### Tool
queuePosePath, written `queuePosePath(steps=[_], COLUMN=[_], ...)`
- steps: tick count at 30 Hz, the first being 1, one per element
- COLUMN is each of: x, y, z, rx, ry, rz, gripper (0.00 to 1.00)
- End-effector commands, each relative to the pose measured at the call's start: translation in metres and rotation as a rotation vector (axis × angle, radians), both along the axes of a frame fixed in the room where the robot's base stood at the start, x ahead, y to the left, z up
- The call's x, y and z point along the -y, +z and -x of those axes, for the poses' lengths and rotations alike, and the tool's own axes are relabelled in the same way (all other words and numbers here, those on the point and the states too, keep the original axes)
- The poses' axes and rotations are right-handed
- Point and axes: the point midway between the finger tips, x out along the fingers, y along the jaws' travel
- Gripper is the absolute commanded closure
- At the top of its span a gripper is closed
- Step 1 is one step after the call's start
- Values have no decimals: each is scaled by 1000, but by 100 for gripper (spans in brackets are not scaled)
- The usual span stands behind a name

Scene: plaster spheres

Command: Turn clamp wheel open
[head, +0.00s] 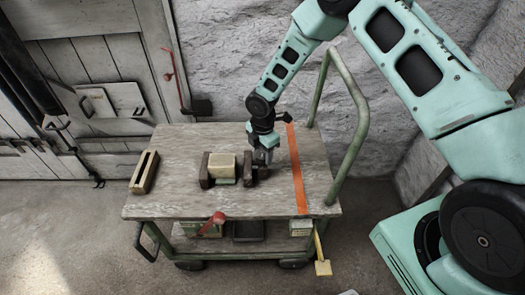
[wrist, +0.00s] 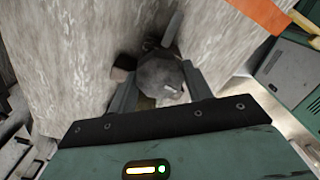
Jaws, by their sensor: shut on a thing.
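The clamp stands on the cart top, with two dark wooden jaws (head: 206,171) around a pale block (head: 222,165). My gripper (head: 262,156) reaches down at the clamp's right end and covers much of the wheel there. In the wrist view the grey, round clamp wheel (wrist: 160,77) sits between the two fingers of my gripper (wrist: 162,84), which is shut on it. How far the wheel is turned cannot be told.
The wooden cart top (head: 165,203) has an orange stripe (head: 297,168) right of the gripper and a green handrail (head: 357,130) at its right end. A slotted wooden block (head: 145,172) lies at the left. A red lever (head: 217,219) shows at the front edge.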

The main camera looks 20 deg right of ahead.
Motion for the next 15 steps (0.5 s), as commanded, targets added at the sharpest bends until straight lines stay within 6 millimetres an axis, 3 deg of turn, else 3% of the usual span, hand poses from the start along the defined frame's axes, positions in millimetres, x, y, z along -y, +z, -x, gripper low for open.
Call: queuePosePath(steps=[15], x=[0], y=[1], z=[-2], rx=[4], ry=[158], rz=[1], gripper=[73])
